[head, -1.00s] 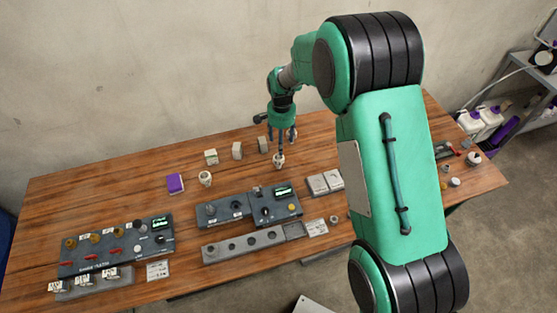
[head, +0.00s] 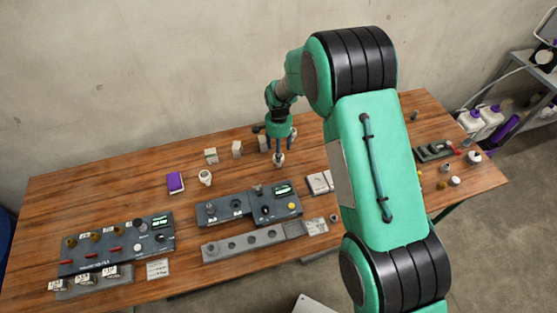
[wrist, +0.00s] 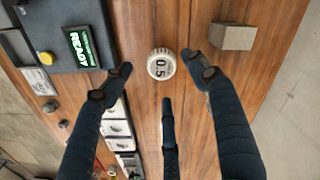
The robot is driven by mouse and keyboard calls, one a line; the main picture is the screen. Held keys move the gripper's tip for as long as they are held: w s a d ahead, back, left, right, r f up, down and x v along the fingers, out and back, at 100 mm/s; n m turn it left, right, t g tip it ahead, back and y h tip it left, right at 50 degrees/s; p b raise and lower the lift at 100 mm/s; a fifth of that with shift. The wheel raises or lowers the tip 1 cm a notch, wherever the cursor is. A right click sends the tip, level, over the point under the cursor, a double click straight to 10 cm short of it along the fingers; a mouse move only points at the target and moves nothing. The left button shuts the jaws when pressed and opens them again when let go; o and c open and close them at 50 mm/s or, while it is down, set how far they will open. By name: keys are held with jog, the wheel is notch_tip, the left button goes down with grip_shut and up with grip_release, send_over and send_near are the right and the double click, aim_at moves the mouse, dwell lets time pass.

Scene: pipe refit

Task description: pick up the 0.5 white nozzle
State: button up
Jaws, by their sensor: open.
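The white nozzle (wrist: 161,64) shows its "0.5" label face-on in the wrist view, standing on the wooden table. In the head view the nozzle (head: 279,160) is a small pale shape just below my fingers. My gripper (wrist: 165,88) is open, with its dark fingers spread; two come up on either side below the nozzle and one lies between them. The gripper (head: 279,147) points down over the nozzle in the head view. The nozzle appears free of the fingers; the exact height gap cannot be told.
A grey block (wrist: 233,37) stands close to the right finger. A device with a green READY screen (wrist: 82,47) is to the left. Another white nozzle (head: 205,177) and a purple box (head: 175,182) stand left on the table. A grey rack (head: 243,245) lies in front.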

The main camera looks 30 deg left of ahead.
jog(key=shift+f, duration=1.85)
jog(key=shift+a+f, duration=0.1)
jog(key=shift+f, duration=2.5)
jog(key=c, duration=1.2)
